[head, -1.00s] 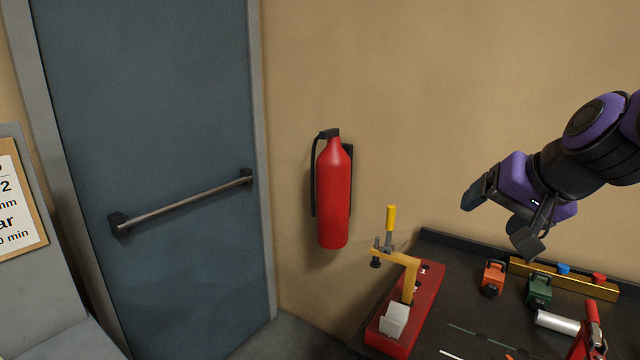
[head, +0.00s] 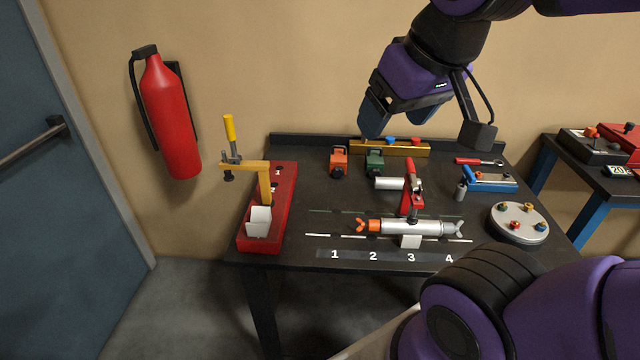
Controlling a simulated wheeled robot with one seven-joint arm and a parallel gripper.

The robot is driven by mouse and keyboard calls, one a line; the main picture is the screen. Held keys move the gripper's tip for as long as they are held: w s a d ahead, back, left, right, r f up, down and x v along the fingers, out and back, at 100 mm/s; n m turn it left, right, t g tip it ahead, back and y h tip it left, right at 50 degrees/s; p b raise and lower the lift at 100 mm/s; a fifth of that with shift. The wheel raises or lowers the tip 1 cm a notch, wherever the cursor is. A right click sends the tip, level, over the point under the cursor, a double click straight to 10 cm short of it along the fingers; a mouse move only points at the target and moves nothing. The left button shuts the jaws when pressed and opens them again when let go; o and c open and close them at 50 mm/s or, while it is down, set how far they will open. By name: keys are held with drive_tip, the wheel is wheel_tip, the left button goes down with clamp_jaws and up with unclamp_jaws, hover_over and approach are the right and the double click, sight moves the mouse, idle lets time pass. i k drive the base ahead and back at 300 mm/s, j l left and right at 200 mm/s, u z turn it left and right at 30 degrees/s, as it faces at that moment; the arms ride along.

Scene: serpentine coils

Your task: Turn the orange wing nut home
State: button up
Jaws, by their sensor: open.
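The orange wing nut (head: 362,226) is at the left end of a silver cylinder (head: 405,228), which lies level across the table near its front. An orange collar or cap sits between the nut and the silver body. A grey wing nut (head: 453,229) is at the cylinder's right end. My gripper (head: 398,116) is open and empty, pointing down above the back of the table. It is well above and behind the orange wing nut, apart from everything. How far the nut is screwed on is too small to tell.
A red base (head: 282,192) with a yellow-handled clamp (head: 229,130) stands at left. Orange (head: 339,161) and green (head: 375,162) blocks sit behind. A round plate (head: 519,224) is at right. The front strip numbered 1 to 4 is clear.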

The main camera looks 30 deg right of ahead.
sight(362, 224)
drive_tip(key=i+j+z, duration=0.1)
drive_tip(key=j+z, duration=0.5)
drive_tip(key=z, duration=0.15)
drive_tip(key=j+z, duration=0.4)
drive_tip(key=k+u, duration=0.25)
drive_tip(key=k, duration=0.2)
drive_tip(key=k+j+u, duration=0.15)
drive_tip(key=k+u, duration=0.15)
drive_tip(key=k, duration=0.15)
